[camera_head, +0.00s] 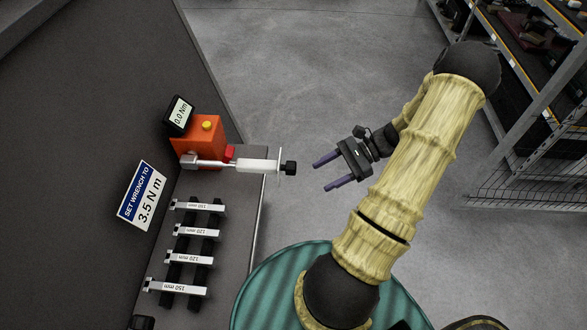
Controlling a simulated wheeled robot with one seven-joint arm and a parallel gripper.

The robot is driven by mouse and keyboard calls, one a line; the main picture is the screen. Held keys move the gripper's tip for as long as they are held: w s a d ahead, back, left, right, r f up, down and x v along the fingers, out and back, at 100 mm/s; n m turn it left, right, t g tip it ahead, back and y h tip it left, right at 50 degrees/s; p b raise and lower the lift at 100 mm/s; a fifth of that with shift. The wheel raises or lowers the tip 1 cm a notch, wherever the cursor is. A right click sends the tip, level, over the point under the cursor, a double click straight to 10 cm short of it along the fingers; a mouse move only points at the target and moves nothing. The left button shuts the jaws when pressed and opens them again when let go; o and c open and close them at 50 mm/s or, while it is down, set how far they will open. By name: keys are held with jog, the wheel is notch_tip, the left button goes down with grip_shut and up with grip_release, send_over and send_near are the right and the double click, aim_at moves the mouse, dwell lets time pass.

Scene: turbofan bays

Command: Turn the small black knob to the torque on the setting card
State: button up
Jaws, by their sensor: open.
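The small black knob (291,168) sits at the right end of a torque wrench with a white handle (257,166). The wrench's silver shaft runs left to an orange tester box (203,138) with a yellow button on top. The tester's display (179,114) reads 0.0 Nm. The setting card (142,196) stands left of the wrench and reads "SET WRENCH TO 3.5 N m". My gripper (327,173) is open and empty, to the right of the knob and apart from it, its fingers pointing left toward it.
Several silver wrenches marked 100 mm, 120 mm and 150 mm (183,260) lie on a black rack on the dark bench (232,215), below the held wrench. Shelving (535,90) stands at the upper right. The grey floor (310,70) between is clear.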

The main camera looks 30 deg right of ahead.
aim_at(294, 168)
jog(key=s+d+f+m+t+y, duration=0.1)
jog(key=s+d+m+t, duration=0.1)
jog(key=d+m+t, duration=0.3)
jog(key=d+t, duration=0.2)
jog(key=d, duration=0.1)
jog(key=shift+s+f+y+b, duration=0.2)
jog(key=shift+f+y+b, duration=0.1)
jog(key=shift+y, duration=0.1)
jog(key=p+x, duration=0.4)
jog(key=x, duration=1.3)
jog(key=shift+w+a+r, duration=0.1)
jog(key=shift+a, duration=0.05)
jog(key=shift+c, duration=0.5)
jog(key=c, duration=0.9)
